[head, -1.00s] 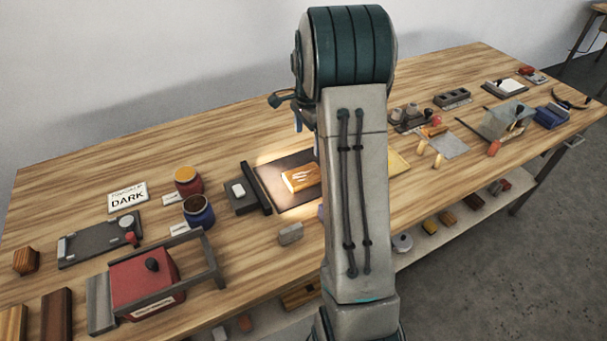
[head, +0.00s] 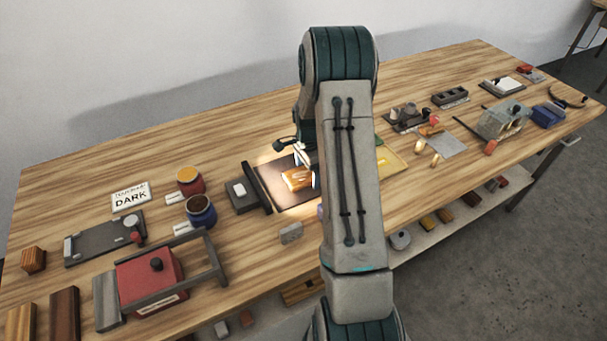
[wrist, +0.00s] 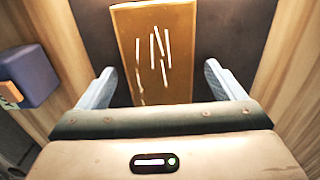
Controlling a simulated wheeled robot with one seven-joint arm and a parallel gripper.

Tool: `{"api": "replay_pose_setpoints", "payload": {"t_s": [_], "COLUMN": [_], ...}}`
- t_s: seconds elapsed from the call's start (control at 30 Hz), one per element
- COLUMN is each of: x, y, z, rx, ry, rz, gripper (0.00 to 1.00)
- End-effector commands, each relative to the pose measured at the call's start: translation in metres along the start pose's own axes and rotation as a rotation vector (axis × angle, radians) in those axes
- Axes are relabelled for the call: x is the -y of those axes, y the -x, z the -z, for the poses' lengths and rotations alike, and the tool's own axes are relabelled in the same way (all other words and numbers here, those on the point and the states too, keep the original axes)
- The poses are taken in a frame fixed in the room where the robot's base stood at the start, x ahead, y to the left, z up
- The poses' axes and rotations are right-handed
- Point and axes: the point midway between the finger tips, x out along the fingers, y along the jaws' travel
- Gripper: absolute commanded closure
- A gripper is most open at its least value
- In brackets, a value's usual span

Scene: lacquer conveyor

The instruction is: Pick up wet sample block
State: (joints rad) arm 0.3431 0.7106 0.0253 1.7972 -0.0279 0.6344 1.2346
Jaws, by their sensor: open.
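The wet sample block (head: 297,179) is a glossy orange-brown block with pale streaks of reflected light. It lies on a dark plate (head: 290,201) under a bright patch of light. In the wrist view the block (wrist: 155,50) points lengthwise away from me. My gripper (wrist: 159,68) is open, with one pale blue finger on each side of the block's near part and a visible gap on both sides. How far the fingertips are above the plate is unclear. In the head view my arm hides part of the plate, and only bits of my gripper (head: 309,167) show by the block.
A dark bar (head: 257,187) and a dark box with a white piece (head: 240,194) stand left of the plate. A yellow tray (head: 395,160) is on the right. A small grey block (head: 291,233) lies in front. A purple-blue object (wrist: 30,75) is left of my gripper.

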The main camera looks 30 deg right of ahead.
Motion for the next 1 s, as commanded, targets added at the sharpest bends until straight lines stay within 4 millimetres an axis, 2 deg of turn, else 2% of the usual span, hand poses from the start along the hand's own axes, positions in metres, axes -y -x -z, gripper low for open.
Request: {"api": "replay_pose_setpoints", "payload": {"t_s": [0.23, 0.27, 0.4, 0.43, 0.77, 1.0], "x": [0.000, 0.000, 0.000, 0.000, 0.000, 0.001], "y": [-0.003, -0.003, -0.002, -0.002, -0.001, 0.016], "z": [0.000, 0.000, 0.000, 0.000, 0.000, 0.000], "rx": [0.000, 0.000, 0.000, 0.000, -0.001, -0.002], "ry": [0.000, 0.000, 0.000, 0.000, 0.000, 0.000], "rz": [0.001, 0.001, 0.001, 0.001, 0.001, 0.004], "gripper": [0.11, 0.16, 0.55, 0.62, 0.62, 0.62]}}
